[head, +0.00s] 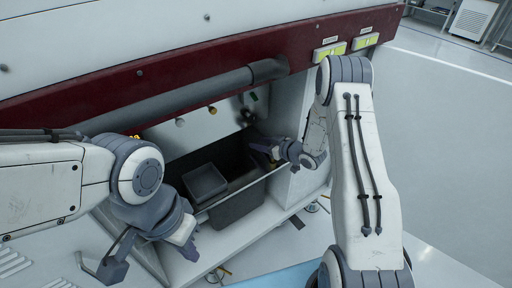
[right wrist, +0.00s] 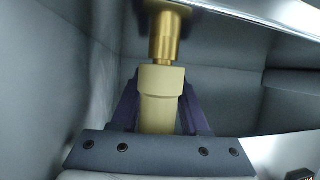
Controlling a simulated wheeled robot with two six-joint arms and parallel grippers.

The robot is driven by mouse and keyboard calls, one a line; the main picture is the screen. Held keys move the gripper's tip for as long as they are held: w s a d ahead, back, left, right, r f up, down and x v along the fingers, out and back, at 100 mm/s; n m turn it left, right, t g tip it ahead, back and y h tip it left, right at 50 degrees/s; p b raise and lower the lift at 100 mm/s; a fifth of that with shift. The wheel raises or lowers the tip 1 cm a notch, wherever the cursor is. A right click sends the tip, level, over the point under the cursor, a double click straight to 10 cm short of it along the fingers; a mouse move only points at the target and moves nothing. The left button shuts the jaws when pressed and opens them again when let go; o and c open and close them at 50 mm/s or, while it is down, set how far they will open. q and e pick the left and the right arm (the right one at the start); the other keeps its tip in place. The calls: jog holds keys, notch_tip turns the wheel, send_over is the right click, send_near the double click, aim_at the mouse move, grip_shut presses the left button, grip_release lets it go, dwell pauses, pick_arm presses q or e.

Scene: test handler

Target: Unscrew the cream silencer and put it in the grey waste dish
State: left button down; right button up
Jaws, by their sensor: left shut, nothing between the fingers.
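The cream silencer (right wrist: 160,98) stands upright in the right wrist view, below a brass fitting (right wrist: 164,40) that its upper end meets. My right gripper (right wrist: 160,112) has one dark finger on each side of the silencer, and both appear to touch it. In the head view my right gripper (head: 272,152) is inside the machine opening, small and partly hidden. A small square grey dish (head: 205,182), likely the waste dish, sits in the opening to the left of it. My left gripper (head: 188,250) is shut and empty in front of the opening, at the lower left.
A thick grey pipe (head: 190,96) runs along the opening's top. Open floor (head: 450,150) lies to the right.

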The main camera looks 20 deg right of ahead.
jog(key=shift+w+d+m+t+h, duration=0.15)
jog(key=shift+w+m+t+h, duration=0.1)
jog(key=shift+m+h, duration=0.35)
jog(key=shift+w+d+m+t+h, duration=0.1)
jog(key=shift+m+t+h, duration=0.15)
jog(key=shift+m+h, duration=0.3)
jog(key=m+h, duration=0.1)
jog(key=d+m+h+b, duration=0.1)
jog(key=h, duration=0.1)
jog(key=shift+w+d+m+t, duration=0.1)
jog(key=shift+w+m+t, duration=0.1)
jog(key=shift+m+t, duration=0.2)
jog(key=shift+d+f+m+h, duration=0.1)
jog(key=shift+d+m+h, duration=0.75)
jog(key=shift+h, duration=0.3)
pick_arm(q)
jog(key=shift+d+f, duration=0.6)
jog(key=shift+f, duration=0.1)
pick_arm(e)
jog(key=shift+a, duration=0.1)
grip_shut()
pick_arm(q)
jog(key=shift+d, duration=0.1)
pick_arm(e)
jog(key=shift+a, duration=0.1)
